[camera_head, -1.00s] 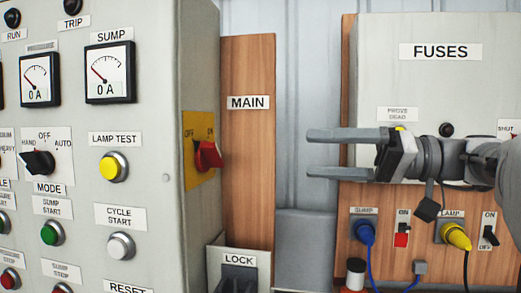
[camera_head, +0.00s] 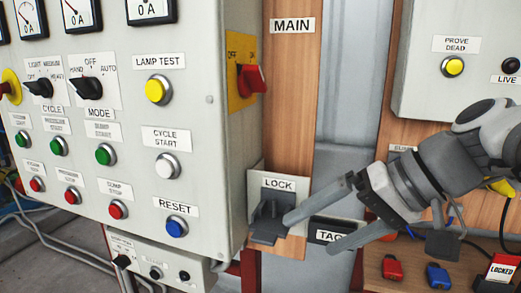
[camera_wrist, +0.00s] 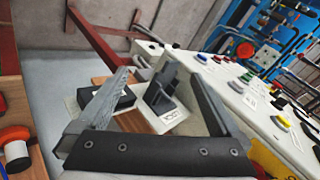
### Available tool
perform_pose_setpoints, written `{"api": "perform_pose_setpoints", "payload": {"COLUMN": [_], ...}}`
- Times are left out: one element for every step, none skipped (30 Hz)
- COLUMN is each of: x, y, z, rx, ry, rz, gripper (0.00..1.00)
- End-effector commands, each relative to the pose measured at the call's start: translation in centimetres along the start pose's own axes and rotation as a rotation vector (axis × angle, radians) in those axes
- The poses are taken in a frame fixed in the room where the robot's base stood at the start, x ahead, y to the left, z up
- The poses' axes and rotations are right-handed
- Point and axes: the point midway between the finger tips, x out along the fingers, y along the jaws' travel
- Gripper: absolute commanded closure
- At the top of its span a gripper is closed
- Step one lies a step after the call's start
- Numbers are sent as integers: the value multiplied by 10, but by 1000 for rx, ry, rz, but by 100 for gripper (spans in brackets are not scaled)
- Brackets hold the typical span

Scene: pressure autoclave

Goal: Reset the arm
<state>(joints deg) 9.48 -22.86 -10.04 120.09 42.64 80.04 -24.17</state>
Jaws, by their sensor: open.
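My gripper (camera_head: 308,230) is open and empty, with two long grey fingers pointing left and down in the head view. It is in front of the LOCK plate (camera_head: 287,184), which carries a dark grey holder (camera_head: 268,218). One fingertip appears close to the holder; I cannot tell if they touch. In the wrist view my gripper's fingers (camera_wrist: 168,82) spread on either side, with the dark holder (camera_wrist: 162,95) showing between them. The dark TAG block (camera_head: 331,230) lies behind the fingers.
A control panel (camera_head: 215,150) with a red MAIN switch (camera_head: 250,79) stands left. The fuse box (camera_head: 416,80) is at upper right. Below my arm, a shelf holds a red padlock (camera_head: 392,268), a blue padlock (camera_head: 438,277) and a LOCKED tag (camera_head: 501,272).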

Motion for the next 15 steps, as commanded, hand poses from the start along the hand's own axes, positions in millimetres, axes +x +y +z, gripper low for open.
{"api": "perform_pose_setpoints", "payload": {"x": [11, 16, 22, 25, 28, 30, 32, 33, 33, 34, 33, 33, 32, 21, 10], "y": [11, 20, 31, 40, 49, 60, 68, 75, 84, 91, 97, 104, 109, 99, 89], "z": [19, 28, 38, 46, 53, 60, 65, 70, 74, 77, 80, 82, 83, 77, 72], "rx": [-4, -4, -10, -17, -27, -44, -60, -78, -104, -126, -151, -186, -214, -214, -206], "ry": [-13, -15, -13, -9, -3, 11, 23, 37, 58, 75, 94, 122, 145, 150, 146], "rz": [89, 144, 218, 271, 323, 390, 439, 485, 542, 584, 622, 671, 705, 710, 706], "gripper": [0, 0, 0, 0, 0, 0, 0, 0, 0, 0, 0, 0, 0, 0, 0]}}
